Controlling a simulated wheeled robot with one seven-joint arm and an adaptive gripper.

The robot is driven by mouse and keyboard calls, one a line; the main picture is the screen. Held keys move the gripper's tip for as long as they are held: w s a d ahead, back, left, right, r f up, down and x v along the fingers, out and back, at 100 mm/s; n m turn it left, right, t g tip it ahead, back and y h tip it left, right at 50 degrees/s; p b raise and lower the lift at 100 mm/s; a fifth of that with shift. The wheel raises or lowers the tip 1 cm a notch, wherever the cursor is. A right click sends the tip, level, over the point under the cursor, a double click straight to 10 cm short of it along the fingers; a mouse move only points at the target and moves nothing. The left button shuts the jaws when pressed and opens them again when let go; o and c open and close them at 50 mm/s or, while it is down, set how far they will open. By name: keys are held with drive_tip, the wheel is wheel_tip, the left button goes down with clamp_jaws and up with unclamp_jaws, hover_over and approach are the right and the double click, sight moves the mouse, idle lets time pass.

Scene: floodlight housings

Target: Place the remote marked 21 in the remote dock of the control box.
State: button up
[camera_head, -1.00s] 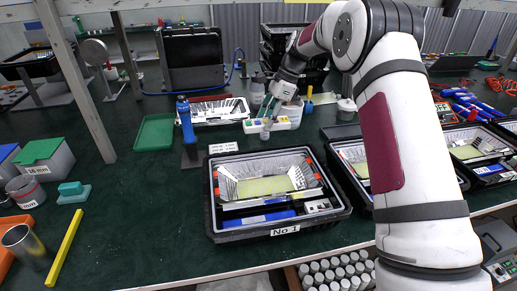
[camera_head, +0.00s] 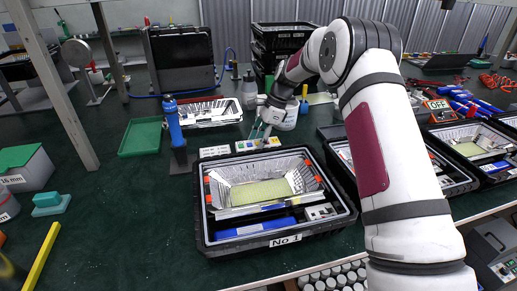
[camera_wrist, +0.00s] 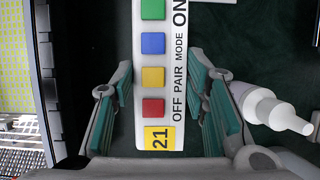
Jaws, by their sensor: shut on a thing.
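The remote marked 21 (camera_wrist: 160,75) is a white bar with green, blue, yellow and red buttons and a yellow 21 label. In the head view my gripper (camera_head: 264,132) holds the remote (camera_head: 256,144) just behind the rear rim of the black case marked No 1 (camera_head: 207,238). I cannot single out the control box or its remote dock with certainty.
Left are a blue-handled stand (camera_head: 173,125) and green tray (camera_head: 141,137). A white bottle (camera_wrist: 270,108) is close to the right finger. More open housings (camera_head: 470,147) stand right.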

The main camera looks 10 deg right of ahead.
drive_tip(key=shift+f, duration=1.5)
drive_tip(key=o, duration=1.2)
drive_tip(key=shift+f, duration=0.15)
drive_tip(key=v, duration=1.2)
drive_tip(key=shift+p, duration=0.3)
